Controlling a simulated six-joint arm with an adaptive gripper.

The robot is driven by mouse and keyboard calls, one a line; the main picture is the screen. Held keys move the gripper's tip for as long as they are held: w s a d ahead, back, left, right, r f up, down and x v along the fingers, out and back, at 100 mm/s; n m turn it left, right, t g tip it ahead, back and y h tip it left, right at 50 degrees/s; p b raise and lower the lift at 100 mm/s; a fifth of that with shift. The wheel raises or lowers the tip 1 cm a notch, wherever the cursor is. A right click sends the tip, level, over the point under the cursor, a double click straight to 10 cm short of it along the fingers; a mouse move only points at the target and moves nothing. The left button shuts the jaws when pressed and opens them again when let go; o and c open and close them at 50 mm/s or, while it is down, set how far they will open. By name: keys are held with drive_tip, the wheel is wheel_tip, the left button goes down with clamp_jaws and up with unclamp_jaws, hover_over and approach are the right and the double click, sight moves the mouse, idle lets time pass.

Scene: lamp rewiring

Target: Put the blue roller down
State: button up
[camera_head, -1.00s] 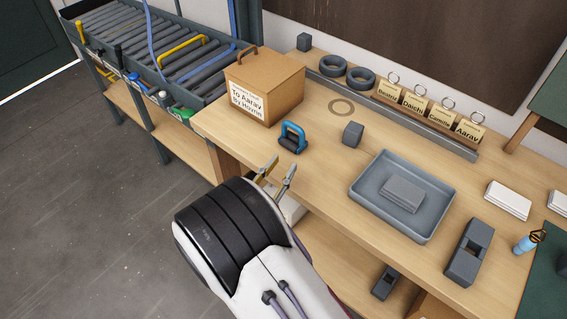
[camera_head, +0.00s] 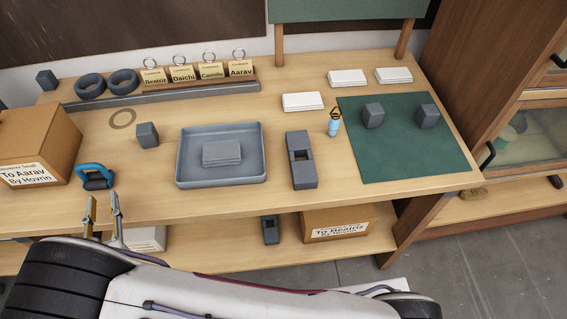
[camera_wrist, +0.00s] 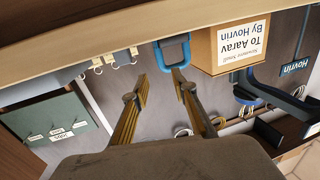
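The blue roller (camera_head: 92,168), a blue handle loop on a dark base, stands on the wooden bench near its front edge, left in the head view. Its handle also shows in the wrist view (camera_wrist: 172,36), just beyond my fingertips. My gripper (camera_head: 103,198) is in front of the bench edge, close to the roller and apart from it. In the wrist view my gripper's two fingers (camera_wrist: 159,75) are spread with nothing between them.
A cardboard box (camera_head: 52,139) stands left of the roller. A dark block (camera_head: 147,135) and a grey tray (camera_head: 182,160) lie to its right. Bare bench top (camera_head: 110,145) lies behind the roller. Further right are a slotted grey block (camera_head: 302,174) and a green mat (camera_head: 400,155).

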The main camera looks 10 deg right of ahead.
drive_tip(key=w+d+r+m+g+y, duration=0.15)
drive_tip(key=w+d+r+g, duration=0.3)
drive_tip(key=w+r, duration=0.7)
drive_tip(key=w+d+r+n+g+y, duration=0.1)
drive_tip(key=d+r, duration=0.3)
drive_tip(key=d, duration=0.3)
drive_tip(key=w+d+r+g, duration=0.1)
drive_tip(key=d+r, duration=0.3)
drive_tip(key=d, duration=0.2)
drive_tip(key=s+d+g+h, duration=0.1)
drive_tip(key=s+d+h, duration=0.1)
drive_tip(key=s+d, duration=0.6)
drive_tip(key=s+d+m+g+h, duration=0.1)
drive_tip(key=s+d+g+h, duration=0.1)
drive_tip(key=s+d, duration=0.7)
drive_tip(key=s+d+g+h, duration=0.2)
drive_tip(key=s+d, duration=0.6)
drive_tip(key=d, duration=1)
drive_tip(key=shift+s, duration=0.35)
